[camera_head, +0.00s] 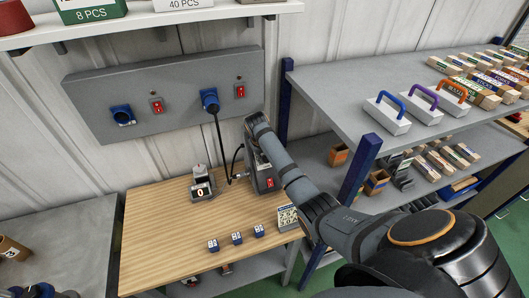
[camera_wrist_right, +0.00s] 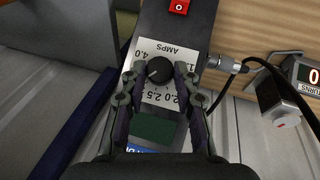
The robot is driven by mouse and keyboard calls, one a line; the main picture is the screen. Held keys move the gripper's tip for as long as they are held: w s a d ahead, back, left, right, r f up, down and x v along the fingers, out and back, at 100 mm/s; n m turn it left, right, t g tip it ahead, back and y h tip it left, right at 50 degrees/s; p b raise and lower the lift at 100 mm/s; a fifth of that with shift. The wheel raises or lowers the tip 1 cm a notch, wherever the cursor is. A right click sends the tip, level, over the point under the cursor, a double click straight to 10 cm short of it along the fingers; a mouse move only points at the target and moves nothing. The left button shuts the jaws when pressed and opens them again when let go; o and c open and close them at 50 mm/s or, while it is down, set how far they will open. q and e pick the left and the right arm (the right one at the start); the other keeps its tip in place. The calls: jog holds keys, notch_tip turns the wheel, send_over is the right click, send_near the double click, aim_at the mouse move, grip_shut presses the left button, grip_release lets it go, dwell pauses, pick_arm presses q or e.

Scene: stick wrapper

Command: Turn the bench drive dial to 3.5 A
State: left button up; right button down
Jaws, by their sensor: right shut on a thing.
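The bench drive is a dark box (camera_head: 264,180) on the wooden bench, under the end of my right arm in the head view. In the right wrist view its black round dial (camera_wrist_right: 159,71) sits on a white AMPS plate (camera_wrist_right: 152,98). The plate appears upside down, with 4.0 at upper left and 2.0 and 2.5 below; other numbers are partly covered. My right gripper (camera_wrist_right: 158,76) is shut on the dial, one finger on each side. I cannot read the dial's setting surely. My left gripper is not in view.
A counter (camera_head: 201,190) reading 0 stands left of the drive, joined by a cable. Three small blue-and-white blocks (camera_head: 237,238) and a printed card (camera_head: 287,217) are at the bench front. A black cord hangs from the wall panel (camera_head: 170,85). Blue-posted shelving (camera_head: 360,170) stands right.

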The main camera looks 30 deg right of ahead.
jog(key=shift+s+d+r+m+y+p, duration=0.15)
jog(key=shift+d+m+y+p, duration=0.1)
jog(key=shift+m+y+p, duration=0.4)
jog(key=shift+d+m+y+p, duration=0.15)
jog(key=shift+m+y+p, duration=0.15)
jog(key=shift+m+y, duration=0.3)
jog(key=shift+d+f+m+t+y, duration=0.15)
jog(key=shift+m+t+y, duration=0.1)
jog(key=shift+m+y, duration=0.4)
jog(key=shift+d+f+m+t+y, duration=0.1)
jog(key=shift+m+t+y, duration=0.15)
jog(key=shift+m+y, duration=0.35)
jog(key=shift+s+a, duration=0.1)
jog(key=c, duration=1)
grip_release()
